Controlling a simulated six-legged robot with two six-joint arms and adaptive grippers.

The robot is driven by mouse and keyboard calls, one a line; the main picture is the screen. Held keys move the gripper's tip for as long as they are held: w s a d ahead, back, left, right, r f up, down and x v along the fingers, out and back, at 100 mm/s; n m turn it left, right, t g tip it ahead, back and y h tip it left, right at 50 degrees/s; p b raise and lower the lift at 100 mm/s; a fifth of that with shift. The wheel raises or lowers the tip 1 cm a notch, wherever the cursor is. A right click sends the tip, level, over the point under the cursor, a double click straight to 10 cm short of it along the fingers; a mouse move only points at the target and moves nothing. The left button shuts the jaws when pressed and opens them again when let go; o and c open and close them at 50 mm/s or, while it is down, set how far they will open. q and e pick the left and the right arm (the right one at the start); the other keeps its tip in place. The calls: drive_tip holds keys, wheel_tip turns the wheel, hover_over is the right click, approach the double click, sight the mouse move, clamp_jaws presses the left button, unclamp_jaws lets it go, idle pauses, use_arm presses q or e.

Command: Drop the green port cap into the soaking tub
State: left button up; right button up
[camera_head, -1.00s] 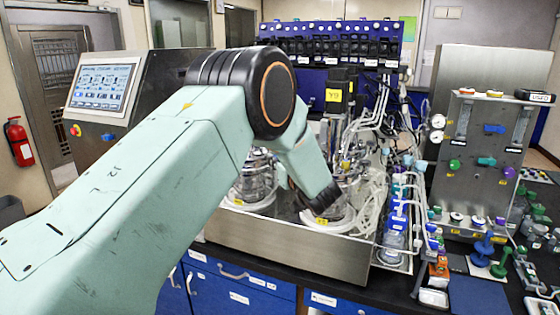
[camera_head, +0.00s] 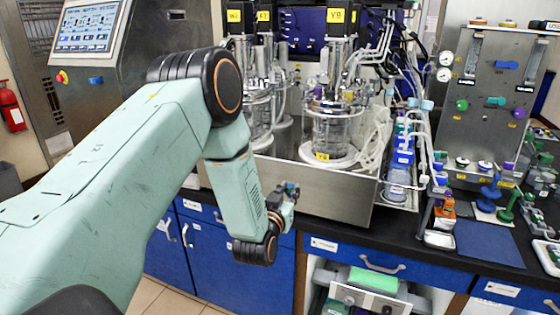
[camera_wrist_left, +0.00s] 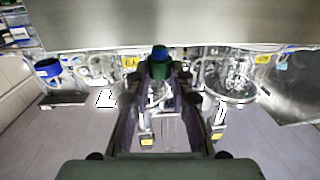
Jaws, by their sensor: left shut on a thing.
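My left gripper (camera_head: 288,192) hangs in front of the steel bioreactor tray, at about the height of the bench edge. In the head view the cap is too small and dark to make out clearly. I cannot tell which container is the soaking tub. My right gripper is not in view.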

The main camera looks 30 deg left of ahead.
use_arm(q)
drive_tip(key=s+d+f+m+h+b, duration=0.5)
drive_tip(key=s+d+f+h+b, duration=0.25)
drive_tip(key=s+d+f, duration=0.35)
drive_tip(key=s+d+f+m+g+h+b, duration=0.1)
drive_tip(key=s+d+f+m+h+b, duration=0.1)
drive_tip(key=s+d+h, duration=0.3)
drive_tip(key=s+d+m+b, duration=0.1)
drive_tip(key=s+d, duration=0.1)
drive_tip(key=s, duration=0.1)
drive_tip(key=shift+f+m+b, duration=0.25)
drive_tip(key=shift+m+b, duration=0.1)
drive_tip(key=shift+m, duration=0.05)
drive_tip(key=shift+s+d, duration=0.1)
